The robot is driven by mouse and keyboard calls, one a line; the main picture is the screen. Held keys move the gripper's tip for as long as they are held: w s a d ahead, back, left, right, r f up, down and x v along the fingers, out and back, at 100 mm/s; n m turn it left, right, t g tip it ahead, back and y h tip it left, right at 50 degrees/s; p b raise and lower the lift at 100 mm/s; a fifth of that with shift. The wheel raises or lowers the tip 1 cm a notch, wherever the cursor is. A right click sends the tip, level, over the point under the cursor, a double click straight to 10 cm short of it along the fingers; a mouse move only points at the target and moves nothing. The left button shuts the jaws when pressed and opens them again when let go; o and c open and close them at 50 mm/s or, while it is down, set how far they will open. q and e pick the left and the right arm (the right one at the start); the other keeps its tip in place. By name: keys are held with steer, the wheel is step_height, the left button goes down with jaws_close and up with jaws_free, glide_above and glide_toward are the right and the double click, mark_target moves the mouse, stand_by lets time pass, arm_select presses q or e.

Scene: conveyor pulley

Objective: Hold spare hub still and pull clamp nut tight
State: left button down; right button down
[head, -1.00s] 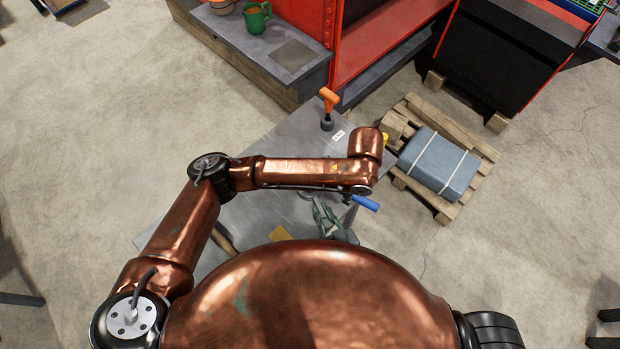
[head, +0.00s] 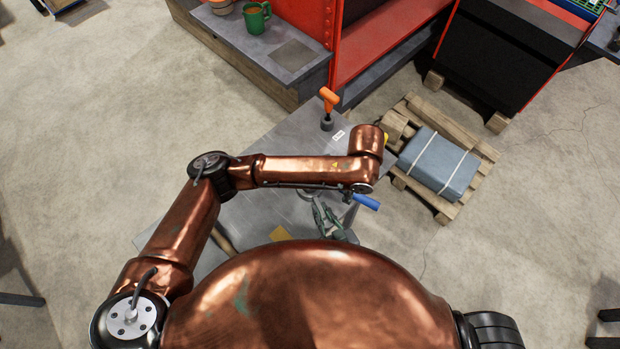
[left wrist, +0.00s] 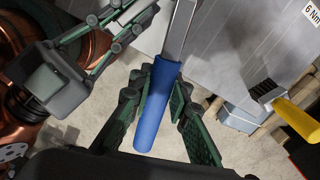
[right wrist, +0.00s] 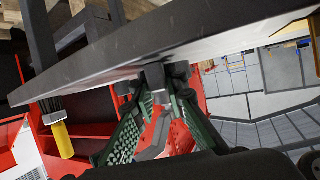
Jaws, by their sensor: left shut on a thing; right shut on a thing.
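A wrench-like bar with a blue handle (left wrist: 157,110) runs up the left wrist view; its handle also shows in the head view (head: 367,202). My left gripper (left wrist: 160,80) is shut around this handle; in the head view my copper arm hides it. My right gripper (head: 324,212) is at the table's near edge, with its fingers closed in the right wrist view (right wrist: 160,92) on a dark grey piece (right wrist: 156,74) by the edge. I cannot tell whether this piece belongs to the spare hub. The clamp nut is not clearly visible.
The grey metal table (head: 290,142) holds an orange-handled tool (head: 328,108) and a small white label (head: 338,135). A pallet (head: 445,212) with a strapped grey-blue block (head: 438,163) stands right of it. A yellow-handled brush (left wrist: 292,112) hangs near the table edge.

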arm_select(q)
steer(key=shift+r, duration=4.75)
arm_select(e)
steer(key=c, duration=2.6)
jaws_free()
steer(key=o, duration=0.8)
steer(key=shift+c, duration=0.2)
steer(key=o, duration=0.4)
